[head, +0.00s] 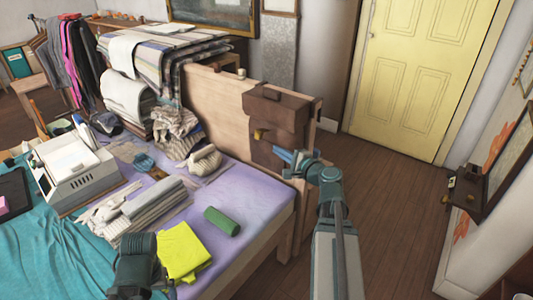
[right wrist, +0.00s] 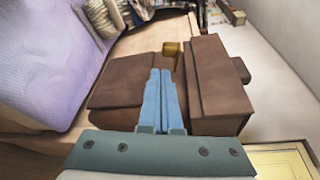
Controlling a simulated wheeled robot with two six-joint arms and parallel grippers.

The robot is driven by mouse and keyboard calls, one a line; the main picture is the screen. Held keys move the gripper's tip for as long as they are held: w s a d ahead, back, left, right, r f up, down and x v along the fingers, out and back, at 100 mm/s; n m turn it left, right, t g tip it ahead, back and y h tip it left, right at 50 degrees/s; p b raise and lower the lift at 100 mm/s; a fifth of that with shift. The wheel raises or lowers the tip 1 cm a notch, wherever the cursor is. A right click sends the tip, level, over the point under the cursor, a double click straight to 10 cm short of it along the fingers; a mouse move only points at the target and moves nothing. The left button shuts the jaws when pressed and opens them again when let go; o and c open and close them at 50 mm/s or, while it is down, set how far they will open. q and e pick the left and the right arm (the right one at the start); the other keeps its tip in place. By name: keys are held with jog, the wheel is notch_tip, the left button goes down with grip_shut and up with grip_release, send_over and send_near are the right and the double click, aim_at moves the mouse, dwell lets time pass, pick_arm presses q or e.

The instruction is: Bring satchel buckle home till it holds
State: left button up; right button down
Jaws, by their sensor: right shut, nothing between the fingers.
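A brown satchel (head: 276,115) hangs on the upright wooden panel at the end of the bed-like table. Its flap (right wrist: 212,75) and front body (right wrist: 125,90) show in the right wrist view. A small brass buckle (head: 259,134) sits on its front near the flap's lower edge; it also shows in the right wrist view (right wrist: 173,48). I cannot tell whether it is fastened. My right gripper (head: 277,153) is shut and empty in front of the satchel, its blue fingertips (right wrist: 160,72) just short of the buckle in the picture. Only part of my left arm shows, at the bottom left.
The wooden panel (head: 215,100) stands beside the lilac-covered table (head: 250,190). On the table lie a green roll (head: 222,221), a yellow cloth (head: 183,252), folded fabrics and a white machine (head: 75,172). Open wooden floor (head: 385,200) lies to the right, before a yellow door (head: 425,70).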

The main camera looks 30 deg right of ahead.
aim_at(261, 134)
jog(key=shift+s+d+m+h, duration=0.2)
jog(key=shift+d+m+h, duration=0.1)
jog(key=shift+d, duration=0.35)
jog(key=w+f+b, duration=0.1)
jog(key=w, duration=0.9)
jog(key=shift+a, duration=0.4)
jog(key=shift+m, duration=0.3)
